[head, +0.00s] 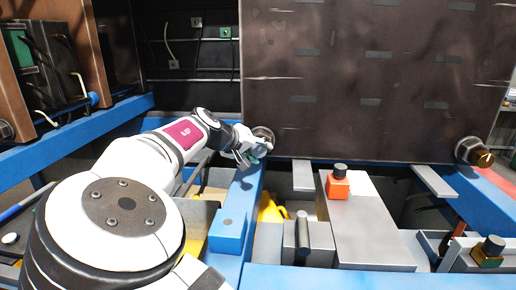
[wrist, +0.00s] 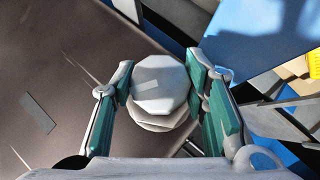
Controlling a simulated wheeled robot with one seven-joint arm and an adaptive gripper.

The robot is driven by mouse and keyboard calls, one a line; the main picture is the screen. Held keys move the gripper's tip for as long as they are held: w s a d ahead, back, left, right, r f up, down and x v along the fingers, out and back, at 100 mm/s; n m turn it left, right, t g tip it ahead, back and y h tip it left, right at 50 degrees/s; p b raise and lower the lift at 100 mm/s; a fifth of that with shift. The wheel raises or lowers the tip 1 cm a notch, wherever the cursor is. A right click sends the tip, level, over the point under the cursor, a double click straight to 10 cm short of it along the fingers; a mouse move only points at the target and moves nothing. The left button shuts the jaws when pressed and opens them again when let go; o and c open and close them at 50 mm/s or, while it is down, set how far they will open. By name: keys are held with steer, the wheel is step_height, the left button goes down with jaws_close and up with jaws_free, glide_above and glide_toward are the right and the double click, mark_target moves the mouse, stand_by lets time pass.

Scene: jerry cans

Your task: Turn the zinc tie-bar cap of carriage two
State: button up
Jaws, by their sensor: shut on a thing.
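The pale grey, many-sided zinc cap (wrist: 158,82) fills the middle of the wrist view, with a wider grey rim below it. My gripper (wrist: 161,76) has its teal-padded fingers on either side of the cap and is shut on it. In the head view, my gripper (head: 254,153) reaches the lower left corner of the large dark brown plate (head: 375,75), just below a round metal collar (head: 264,132). My fingers hide most of the cap there. Which carriage the plate belongs to cannot be told.
Blue rails (head: 185,122) run close to my arm. An orange block with a black knob (head: 338,183) stands on a grey housing (head: 365,230). Another brown plate (head: 14,95) is at left.

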steer(key=shift+m+y+p, duration=0.3)
steer(key=shift+y+p, duration=0.05)
steer(key=shift+y, duration=0.15)
steer(key=o, duration=1.1)
steer(key=shift+o, duration=0.2)
steer(key=v, duration=1.2)
steer(key=shift+r, duration=0.1)
